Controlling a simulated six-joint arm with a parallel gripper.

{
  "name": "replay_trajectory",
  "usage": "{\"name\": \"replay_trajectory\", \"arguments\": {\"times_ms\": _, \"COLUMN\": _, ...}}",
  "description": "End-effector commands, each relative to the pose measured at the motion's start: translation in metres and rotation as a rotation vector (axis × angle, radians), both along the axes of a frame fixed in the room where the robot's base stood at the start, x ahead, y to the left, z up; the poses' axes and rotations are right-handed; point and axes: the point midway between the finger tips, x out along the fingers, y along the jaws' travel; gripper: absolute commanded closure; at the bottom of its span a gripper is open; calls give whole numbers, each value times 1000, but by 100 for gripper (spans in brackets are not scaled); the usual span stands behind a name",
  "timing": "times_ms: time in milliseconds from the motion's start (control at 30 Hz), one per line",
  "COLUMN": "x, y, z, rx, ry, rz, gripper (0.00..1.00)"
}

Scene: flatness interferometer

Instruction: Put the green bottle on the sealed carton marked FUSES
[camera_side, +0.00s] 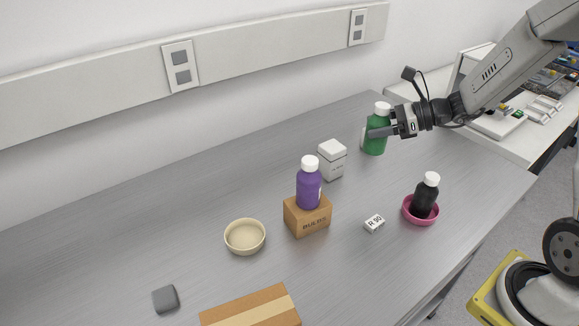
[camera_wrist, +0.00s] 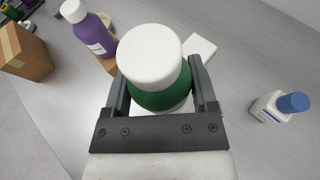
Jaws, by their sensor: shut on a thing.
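The green bottle (camera_side: 376,138) with a white cap is upright at the back right of the bench in the side view. My gripper (camera_side: 378,131) is shut on its body; the wrist view shows the bottle (camera_wrist: 160,95) between both fingers (camera_wrist: 158,92). I cannot tell whether its base touches the bench. A brown carton with a pale tape strip (camera_side: 250,307) lies at the front edge of the side view, partly cut off. No FUSES lettering is legible on it. A brown carton (camera_wrist: 27,48) also shows at the left of the wrist view.
A purple bottle (camera_side: 309,187) stands on a carton marked BULBS (camera_side: 308,219). Near it are a white box (camera_side: 331,160), a cream bowl (camera_side: 245,237), a small label block (camera_side: 374,223) and a black bottle (camera_side: 426,196) in a pink dish (camera_side: 409,215). A blue-capped white bottle (camera_wrist: 270,108) shows in the wrist view.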

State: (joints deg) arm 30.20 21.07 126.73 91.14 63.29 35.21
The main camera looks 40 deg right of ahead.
Motion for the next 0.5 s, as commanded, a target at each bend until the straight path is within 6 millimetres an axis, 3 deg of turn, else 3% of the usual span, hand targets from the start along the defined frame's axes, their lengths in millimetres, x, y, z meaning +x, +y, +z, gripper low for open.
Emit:
{"name": "replay_trajectory", "arguments": {"times_ms": 100, "x": -4, "y": 41, "z": 13, "rx": 1, "ry": -5, "rz": 99, "gripper": 95}}
{"name": "replay_trajectory", "arguments": {"times_ms": 500, "x": -43, "y": 158, "z": 46, "rx": 5, "ry": -8, "rz": 399, "gripper": 95}}
